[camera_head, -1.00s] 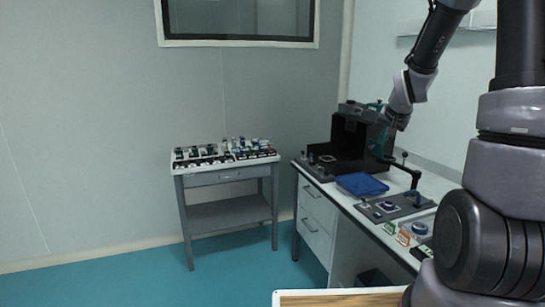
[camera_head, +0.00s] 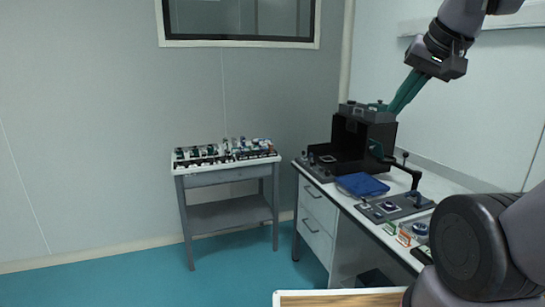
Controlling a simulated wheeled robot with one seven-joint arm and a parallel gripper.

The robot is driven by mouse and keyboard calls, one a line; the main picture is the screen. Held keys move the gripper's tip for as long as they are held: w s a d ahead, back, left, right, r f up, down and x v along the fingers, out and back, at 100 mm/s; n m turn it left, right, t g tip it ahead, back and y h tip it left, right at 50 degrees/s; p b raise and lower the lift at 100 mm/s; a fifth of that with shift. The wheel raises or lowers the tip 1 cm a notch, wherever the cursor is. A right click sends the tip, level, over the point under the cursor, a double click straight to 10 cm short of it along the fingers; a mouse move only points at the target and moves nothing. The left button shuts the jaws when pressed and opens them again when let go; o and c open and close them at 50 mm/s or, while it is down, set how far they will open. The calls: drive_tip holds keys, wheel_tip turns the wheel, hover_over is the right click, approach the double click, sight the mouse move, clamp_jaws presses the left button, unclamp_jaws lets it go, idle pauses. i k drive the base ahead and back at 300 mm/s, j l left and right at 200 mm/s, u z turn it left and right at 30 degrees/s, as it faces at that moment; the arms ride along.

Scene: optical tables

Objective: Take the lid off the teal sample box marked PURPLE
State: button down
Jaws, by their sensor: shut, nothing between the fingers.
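I cannot make out the teal sample box marked PURPLE or its lid, as the labels are too small to read here. Small coloured pieces, one green (camera_head: 389,228) and one orange (camera_head: 404,238), lie on the right bench, with a round bluish thing (camera_head: 420,229) beside them. My gripper (camera_head: 394,108) has long teal fingers pointing down and left, shut and empty. In the picture its tips overlap the top right of the black open-fronted enclosure; contact cannot be told.
The bench carries the black enclosure (camera_head: 352,137), a blue tray (camera_head: 361,185) and a grey fixture plate (camera_head: 375,214). A grey side table (camera_head: 228,175) with several small parts stands to the left. Teal floor is open between. My arm covers the bench's near right end.

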sight(380, 104)
drive_tip(key=z, duration=0.55)
drive_tip(key=i+j+z, duration=0.1)
drive_tip(key=i+j, duration=0.4)
drive_tip(key=j, duration=0.2)
drive_tip(key=i+j+z, duration=0.15)
drive_tip(key=i+j, duration=0.35)
drive_tip(key=j, duration=0.2)
drive_tip(key=i+j+z, duration=0.15)
drive_tip(key=j, duration=0.25)
drive_tip(key=i+j+z, duration=0.1)
drive_tip(key=i+j, duration=0.4)
drive_tip(key=j, duration=0.35)
drive_tip(key=i+j+z, duration=0.15)
drive_tip(key=j, duration=0.25)
drive_tip(key=i, duration=0.05)
